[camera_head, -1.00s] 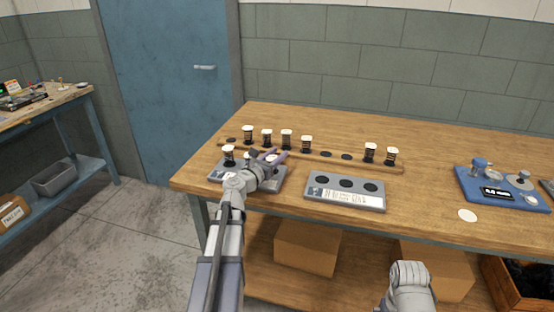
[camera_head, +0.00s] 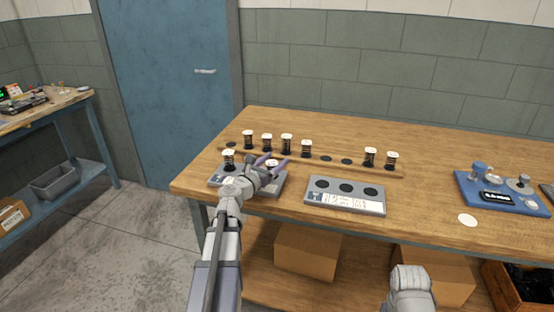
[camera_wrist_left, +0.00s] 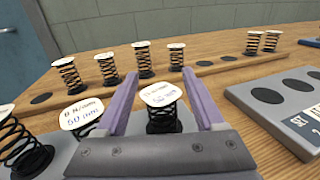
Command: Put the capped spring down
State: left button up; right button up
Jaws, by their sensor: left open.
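My left gripper (camera_head: 275,161) is open over the right end of the left grey tray (camera_head: 216,180). A white-capped black spring (camera_wrist_left: 161,96) stands upright between its spread purple fingers, with a visible gap on each side; its cap also shows in the head view (camera_head: 272,162). The spring's base is partly hidden by the gripper body. Another labelled cap (camera_wrist_left: 80,113) sits just left of the fingers, its spring mostly hidden. A third capped spring (camera_head: 228,157) stands at the tray's left end. My right gripper's fingers are not visible.
Behind the tray, a wooden rack (camera_head: 325,161) holds several capped springs and has some empty dark spots. A second grey tray (camera_head: 345,207) with three empty round spots lies to the right. A blue device (camera_head: 500,196) and a white disc (camera_head: 467,220) are further right.

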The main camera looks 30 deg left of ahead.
pick_arm(q)
jog(key=s, duration=1)
jog(key=shift+s+a, duration=0.2)
jog(key=shift+a, duration=0.05)
